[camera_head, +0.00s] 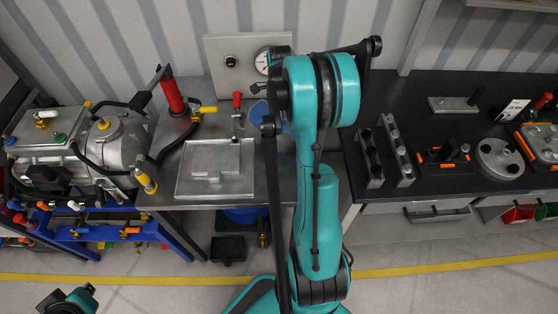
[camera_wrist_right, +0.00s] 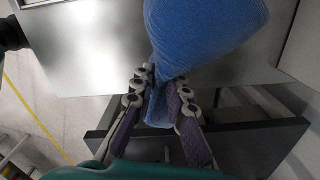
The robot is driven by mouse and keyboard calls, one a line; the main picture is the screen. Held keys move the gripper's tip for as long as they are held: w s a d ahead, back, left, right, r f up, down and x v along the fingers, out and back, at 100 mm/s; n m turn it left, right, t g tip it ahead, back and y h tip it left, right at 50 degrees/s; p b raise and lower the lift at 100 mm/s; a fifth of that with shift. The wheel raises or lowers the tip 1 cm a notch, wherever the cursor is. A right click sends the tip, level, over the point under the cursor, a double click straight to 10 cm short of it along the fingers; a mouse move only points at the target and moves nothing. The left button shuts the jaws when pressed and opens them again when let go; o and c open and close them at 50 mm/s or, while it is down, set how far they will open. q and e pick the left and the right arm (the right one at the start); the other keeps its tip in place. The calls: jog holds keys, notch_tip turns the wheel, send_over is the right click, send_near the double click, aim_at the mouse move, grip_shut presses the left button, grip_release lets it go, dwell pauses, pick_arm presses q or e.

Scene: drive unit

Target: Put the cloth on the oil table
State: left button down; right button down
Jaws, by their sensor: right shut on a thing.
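A blue cloth (camera_wrist_right: 205,35) fills the upper middle of the right wrist view. My right gripper (camera_wrist_right: 163,84) is shut on its lower part, with a small tuft showing below the fingers. The cloth hangs over or lies on the metal top of the oil table (camera_wrist_right: 90,45); I cannot tell which. In the head view the oil table (camera_head: 212,126) stands in the middle, and blue of the cloth (camera_head: 260,113) shows beside my raised right arm, which hides the right gripper. My left gripper (camera_head: 68,301) is at the bottom left edge, partly cut off; its jaws are unclear.
A drive unit (camera_head: 110,140) stands left on a blue frame. A dark workbench (camera_head: 420,110) with parts stands right.

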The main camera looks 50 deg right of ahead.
jog(key=a+f, duration=0.1)
jog(key=s+a+f, duration=0.1)
jog(key=f, duration=0.1)
jog(key=s+f, duration=0.1)
jog(key=shift+s+a+f, duration=0.15)
jog(key=shift+a+f, duration=0.05)
jog(key=shift+a, duration=0.2)
jog(key=s+a+f, duration=0.1)
jog(key=s+a, duration=0.1)
jog(key=s+a+f, duration=0.1)
jog(key=a, duration=0.1)
jog(key=s+a+f, duration=0.1)
jog(key=s+a, duration=0.1)
jog(key=shift+s+a, duration=0.3)
jog(key=shift+a, duration=0.1)
jog(key=shift+s+a+f, duration=0.4)
jog(key=shift+s+a, duration=0.1)
jog(key=shift+a, duration=0.05)
jog(key=c, duration=1.3)
grip_release()
